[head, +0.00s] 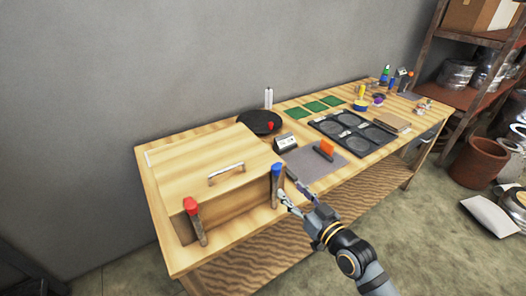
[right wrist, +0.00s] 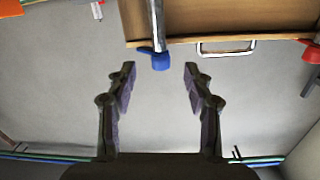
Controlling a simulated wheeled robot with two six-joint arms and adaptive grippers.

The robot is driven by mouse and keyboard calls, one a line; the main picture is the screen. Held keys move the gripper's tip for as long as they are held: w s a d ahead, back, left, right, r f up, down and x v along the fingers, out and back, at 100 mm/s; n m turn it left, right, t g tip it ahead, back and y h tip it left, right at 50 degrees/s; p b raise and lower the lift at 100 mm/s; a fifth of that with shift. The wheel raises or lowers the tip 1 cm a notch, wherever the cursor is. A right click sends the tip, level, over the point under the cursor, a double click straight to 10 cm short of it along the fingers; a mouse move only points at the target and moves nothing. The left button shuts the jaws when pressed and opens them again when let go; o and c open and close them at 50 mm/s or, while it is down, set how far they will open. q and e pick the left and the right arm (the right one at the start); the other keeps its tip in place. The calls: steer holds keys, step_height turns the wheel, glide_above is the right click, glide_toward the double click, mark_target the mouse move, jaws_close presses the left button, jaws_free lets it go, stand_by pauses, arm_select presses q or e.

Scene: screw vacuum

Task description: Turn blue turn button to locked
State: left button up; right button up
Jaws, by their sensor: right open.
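In the right wrist view the blue turn button (right wrist: 160,60) lies centred just beyond the fingertips. My right gripper (head: 289,188) is open and close to the button in the head view. In the right wrist view my gripper (right wrist: 159,80) has its fingers spread to either side of the button's line, with nothing held. I cannot tell whether it touches the button. My left gripper is not in view.
A red turn button (head: 191,205) stands on the box's left front corner. The box has a metal handle (head: 226,174).

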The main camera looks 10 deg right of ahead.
mark_target(279, 171)
steer(key=shift+n+t, duration=0.4)
steer(key=w, duration=0.1)
steer(key=w+a+r+b, duration=0.1)
steer(key=w, duration=0.1)
steer(key=w+r+b, duration=0.1)
steer(key=shift+w+a+r, duration=0.1)
steer(key=shift+w+a, duration=0.05)
steer(key=shift+a, duration=0.05)
steer(key=x, duration=0.5)
steer(key=shift+w+p, duration=0.1)
steer(key=shift+p, duration=0.2)
steer(key=c, duration=1.1)
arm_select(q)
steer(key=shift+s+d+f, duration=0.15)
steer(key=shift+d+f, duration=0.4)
